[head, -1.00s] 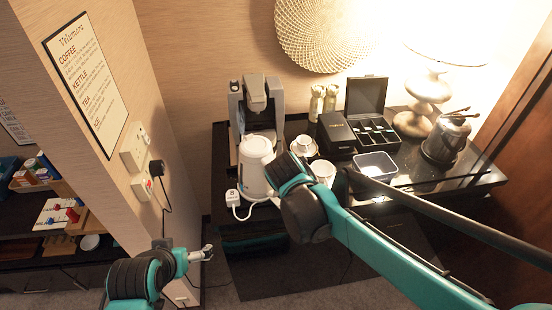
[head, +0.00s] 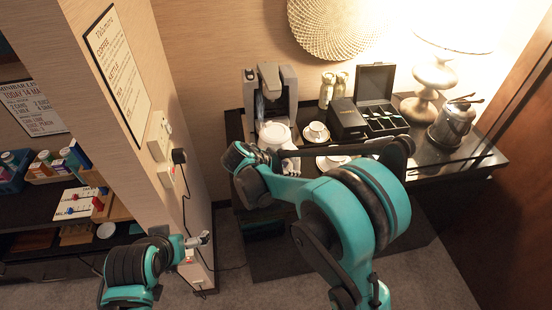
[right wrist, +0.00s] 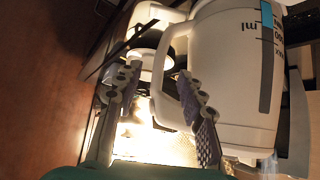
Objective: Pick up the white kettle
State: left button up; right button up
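The white kettle (head: 274,132) stands in front of the coffee machine on the dark counter. In the head view its lid and upper part show, and my right arm hides the rest. In the right wrist view the kettle body (right wrist: 235,75), with its level window, fills the right side. Its handle (right wrist: 160,85) appears between the two fingers of my right gripper (right wrist: 160,72), which are spread apart. I cannot tell whether they touch it. In the head view my right gripper (head: 288,158) is partly hidden beside the kettle. My left gripper (head: 203,238) is low, away from the counter, near the wall corner.
The coffee machine (head: 270,92) stands behind the kettle. To the right are a cup (head: 316,130) on a saucer, a black box (head: 346,118), an open tea box (head: 384,122), a lamp (head: 434,78) and a metal bucket (head: 452,124). A wall (head: 120,90) juts out at left.

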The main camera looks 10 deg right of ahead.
jog(key=b+x, duration=0.1)
jog(key=x, duration=0.4)
jog(key=shift+w+d+f, duration=0.1)
jog(key=shift+d+f, duration=0.15)
grip_shut()
jog(key=shift+r, duration=0.1)
